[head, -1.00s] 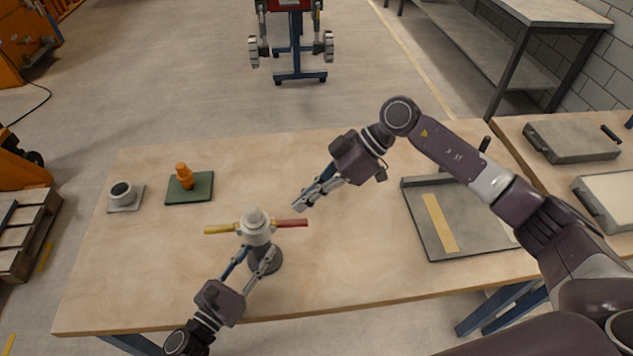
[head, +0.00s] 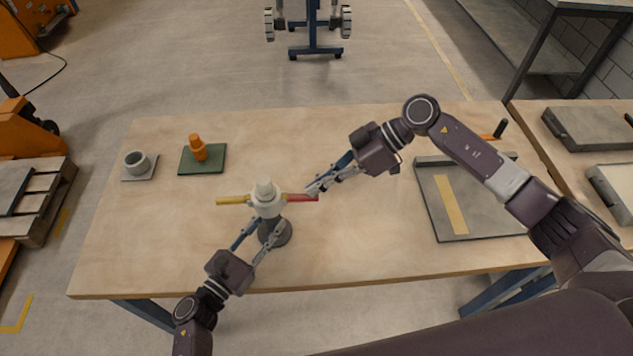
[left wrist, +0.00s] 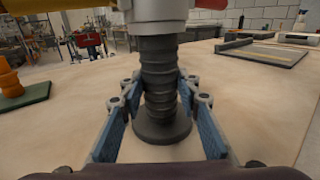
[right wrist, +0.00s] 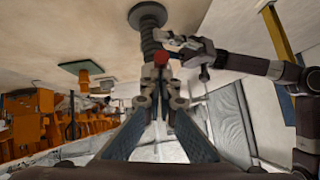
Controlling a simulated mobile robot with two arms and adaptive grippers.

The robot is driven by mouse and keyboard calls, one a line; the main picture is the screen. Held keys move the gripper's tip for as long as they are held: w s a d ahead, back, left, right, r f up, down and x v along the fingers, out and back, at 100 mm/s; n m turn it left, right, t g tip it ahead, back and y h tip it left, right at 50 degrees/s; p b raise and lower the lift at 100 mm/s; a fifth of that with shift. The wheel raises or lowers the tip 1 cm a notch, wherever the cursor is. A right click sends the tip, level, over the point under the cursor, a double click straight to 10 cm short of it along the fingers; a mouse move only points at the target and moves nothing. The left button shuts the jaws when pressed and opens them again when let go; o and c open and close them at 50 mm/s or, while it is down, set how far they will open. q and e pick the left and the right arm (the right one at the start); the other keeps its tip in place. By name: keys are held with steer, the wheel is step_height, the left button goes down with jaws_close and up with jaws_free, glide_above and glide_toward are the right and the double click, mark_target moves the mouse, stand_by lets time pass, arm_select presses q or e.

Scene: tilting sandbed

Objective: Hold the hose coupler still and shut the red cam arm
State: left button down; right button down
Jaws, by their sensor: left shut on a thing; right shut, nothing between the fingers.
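The hose coupler (head: 266,204) stands upright near the table's front, with a pale body, a dark ribbed neck (left wrist: 158,75) and a round dark base (left wrist: 161,130). A yellow arm (head: 233,200) sticks out to the left and the red cam arm (head: 298,197) to the right. My left gripper (head: 262,234) is shut on the ribbed neck from the front. My right gripper (head: 313,190) is shut and empty at the red arm's outer end. In the right wrist view the red end (right wrist: 161,58) shows just beyond the fingertips; I cannot tell if they touch.
An orange piece (head: 198,150) stands on a green pad (head: 215,160), and a grey cup (head: 136,162) on a grey plate at the back left. A grey tray (head: 480,225) with a yellow strip lies on the right. Bare table lies between coupler and tray.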

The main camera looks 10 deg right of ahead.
steer(key=shift+d+f+y, duration=0.2)
steer(key=shift+f+y, duration=0.55)
steer(key=shift+y, duration=0.2)
steer(key=shift+d+f+y, duration=0.2)
steer(key=shift+f+y, duration=0.5)
steer(key=shift+y, duration=0.25)
steer(key=f+y, duration=0.2)
steer(key=a+f+y, duration=0.1)
steer(key=f+y, duration=0.1)
steer(key=shift+a+f+n, duration=0.1)
steer(key=shift+f+n, duration=0.1)
steer(key=shift+n, duration=0.2)
steer(key=d, duration=0.7)
steer(key=shift+d, duration=0.2)
